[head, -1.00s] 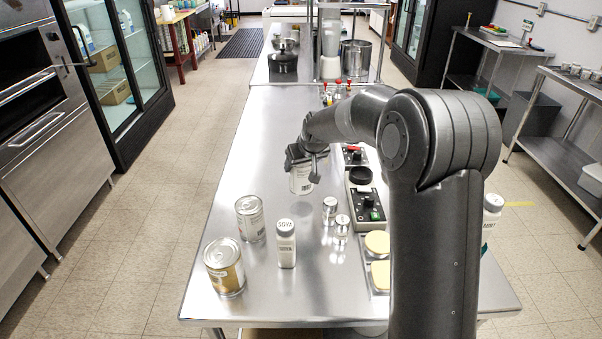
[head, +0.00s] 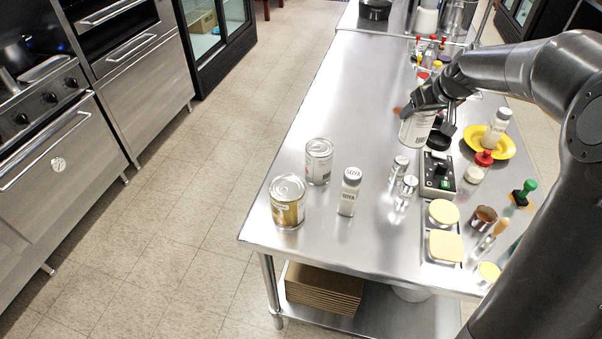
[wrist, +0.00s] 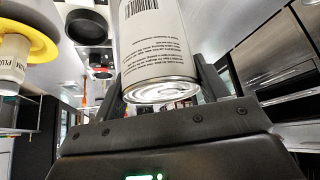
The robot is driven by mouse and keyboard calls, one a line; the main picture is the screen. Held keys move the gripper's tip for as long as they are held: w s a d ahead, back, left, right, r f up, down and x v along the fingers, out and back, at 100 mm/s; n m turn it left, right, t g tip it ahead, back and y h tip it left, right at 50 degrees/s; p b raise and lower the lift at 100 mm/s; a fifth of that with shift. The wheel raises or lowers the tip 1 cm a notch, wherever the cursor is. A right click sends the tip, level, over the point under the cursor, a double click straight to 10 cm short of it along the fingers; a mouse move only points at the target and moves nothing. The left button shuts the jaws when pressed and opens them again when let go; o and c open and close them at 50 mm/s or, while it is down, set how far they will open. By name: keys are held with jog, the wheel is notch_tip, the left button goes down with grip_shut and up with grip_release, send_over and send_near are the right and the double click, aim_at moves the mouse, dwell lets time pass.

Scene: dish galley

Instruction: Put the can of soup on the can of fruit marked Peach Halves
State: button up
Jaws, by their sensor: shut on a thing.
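My gripper (head: 428,106) is shut on a white-labelled can (head: 416,130), held above the steel table. In the wrist view the held can (wrist: 157,48) shows a barcode and small print, with its metal rim between my fingers; its product name is not readable. Two other cans stand upright near the table's left edge, to the left of my gripper: a gold-labelled can (head: 288,208) at the front corner and a white-and-grey-labelled can (head: 319,165) just behind it. Neither label can be read, so I cannot tell which is Peach Halves. Both can tops are bare.
A white Soya bottle (head: 349,194) stands right of the two cans. Two small metal-topped shakers (head: 400,168) and a control box (head: 437,175) stand farther right. A yellow plate (head: 502,148) holds a white bottle. The table behind the cans is clear.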

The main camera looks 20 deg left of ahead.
jog(key=s+a+r+n+g+y, duration=0.2)
jog(key=s+a+r+n+g, duration=0.3)
jog(key=s+a+n, duration=0.55)
jog(key=s+a+r+n+g+y, duration=0.1)
jog(key=s+a+r+n+g, duration=0.45)
jog(key=s, duration=0.75)
jog(key=shift+s+a+f+n+t, duration=0.25)
jog(key=shift+a+f+n+t, duration=0.1)
jog(key=shift+a+f, duration=1.5)
jog(key=shift+s+a+f+n+t, duration=0.3)
jog(key=shift+a+f, duration=1.3)
jog(key=shift+a, duration=0.5)
jog(key=shift+s+a+f+n+t, duration=0.2)
jog(key=shift+a+f+n+t, duration=0.15)
jog(key=shift+a+f, duration=1.5)
jog(key=shift+a, duration=0.1)
jog(key=o, duration=1.4)
jog(key=shift+o, duration=0.2)
jog(key=v, duration=1.2)
jog(key=shift+r, duration=0.2)
